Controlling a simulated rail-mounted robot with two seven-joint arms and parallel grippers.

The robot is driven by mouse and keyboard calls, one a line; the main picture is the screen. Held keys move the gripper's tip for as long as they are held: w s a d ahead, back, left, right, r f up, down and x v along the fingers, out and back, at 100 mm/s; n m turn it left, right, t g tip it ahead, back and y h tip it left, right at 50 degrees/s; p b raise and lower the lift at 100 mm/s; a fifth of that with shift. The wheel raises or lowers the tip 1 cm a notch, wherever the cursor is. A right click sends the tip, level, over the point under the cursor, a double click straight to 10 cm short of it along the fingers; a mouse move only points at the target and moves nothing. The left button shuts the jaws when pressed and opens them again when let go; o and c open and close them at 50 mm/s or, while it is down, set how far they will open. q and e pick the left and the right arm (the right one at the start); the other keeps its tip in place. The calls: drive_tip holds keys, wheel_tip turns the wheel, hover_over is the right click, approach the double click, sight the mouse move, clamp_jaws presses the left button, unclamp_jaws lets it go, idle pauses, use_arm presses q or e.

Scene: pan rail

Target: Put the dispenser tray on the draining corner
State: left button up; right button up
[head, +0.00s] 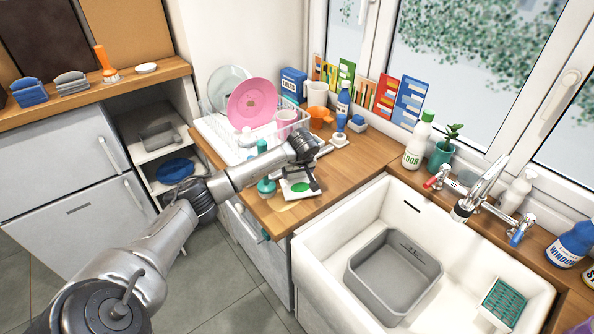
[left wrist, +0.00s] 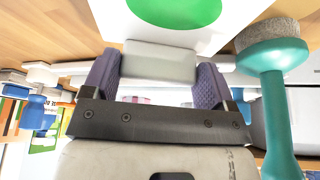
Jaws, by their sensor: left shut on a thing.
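The dispenser tray (head: 299,187), a small white piece with a green oval on top, is at the near end of the wooden counter, left of the sink. My left gripper (head: 309,176) reaches over it from the left and is shut on it. In the left wrist view, the tray (left wrist: 122,22) is beyond the two purple fingers, and a pale block of it sits between them (left wrist: 155,64). I cannot tell whether the tray touches the counter. No spot is clearly marked as the draining corner; a white draining board (head: 222,138) with a rack is behind. My right gripper is out of view.
A pink plate (head: 252,101) stands in the rack. The white sink (head: 318,246) holds a grey basin (head: 392,270). Wood right of the tray is clear.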

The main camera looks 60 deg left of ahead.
sight(301, 188)
use_arm(q)
drive_tip(key=shift+a, duration=0.1)
drive_tip(key=shift+f, duration=0.1)
drive_tip(key=o, duration=0.8)
drive_tip(key=v, duration=1.2)
